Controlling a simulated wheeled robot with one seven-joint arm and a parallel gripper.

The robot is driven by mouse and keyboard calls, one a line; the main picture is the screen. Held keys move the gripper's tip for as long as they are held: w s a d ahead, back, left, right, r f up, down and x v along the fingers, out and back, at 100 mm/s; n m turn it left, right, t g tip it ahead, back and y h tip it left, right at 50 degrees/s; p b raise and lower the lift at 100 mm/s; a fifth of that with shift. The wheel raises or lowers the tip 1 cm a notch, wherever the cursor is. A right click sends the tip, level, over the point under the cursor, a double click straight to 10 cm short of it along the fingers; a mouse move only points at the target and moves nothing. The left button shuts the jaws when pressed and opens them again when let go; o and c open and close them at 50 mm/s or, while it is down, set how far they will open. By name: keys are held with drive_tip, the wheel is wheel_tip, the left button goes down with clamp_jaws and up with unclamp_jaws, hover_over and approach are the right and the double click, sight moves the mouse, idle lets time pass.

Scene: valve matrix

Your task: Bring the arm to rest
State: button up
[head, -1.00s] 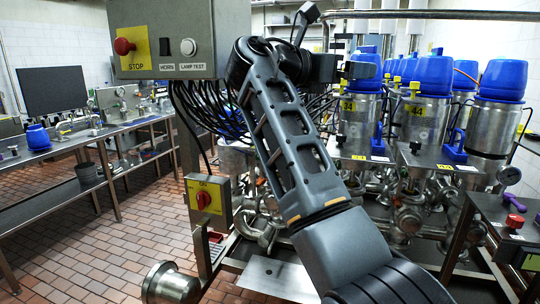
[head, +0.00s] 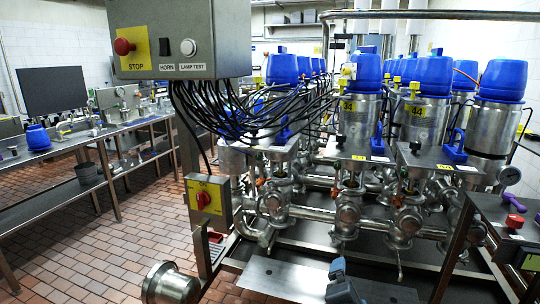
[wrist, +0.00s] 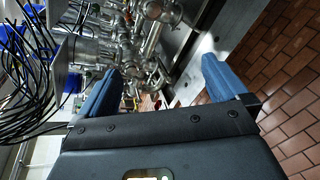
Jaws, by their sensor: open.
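My gripper (wrist: 160,72) is open in the wrist view. Its two blue fingers stand wide apart with nothing held between them. Steel pipes and valve bodies show beyond the fingers, apart from them as far as I can tell. In the head view only a small blue-grey part of my arm or gripper shows at the bottom edge, right of the middle. The rest of my arm is out of that view.
The valve matrix (head: 348,212) with blue-capped actuators (head: 423,75) fills the right. A grey control box (head: 180,38) hangs upper left, a yellow switch box (head: 208,201) below it. A steel bench (head: 75,145) stands left. Tiled floor (head: 85,245) is clear.

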drive_tip(key=s+d+f+m+y, duration=0.15)
drive_tip(key=s+f+m, duration=0.25)
drive_tip(key=s, duration=0.9)
drive_tip(key=s+f+m+y, duration=0.3)
drive_tip(key=s+f+m, duration=0.1)
drive_tip(key=s, duration=0.8)
drive_tip(key=s+d+r+m, duration=0.1)
drive_tip(key=s+r+m, duration=0.5)
drive_tip(key=s, duration=0.5)
drive_tip(key=s+d+r+m+t, duration=0.1)
drive_tip(key=s+d+r+m, duration=0.1)
drive_tip(key=s+r+m, duration=0.5)
drive_tip(key=v, duration=0.4)
drive_tip(key=shift+f, duration=0.15)
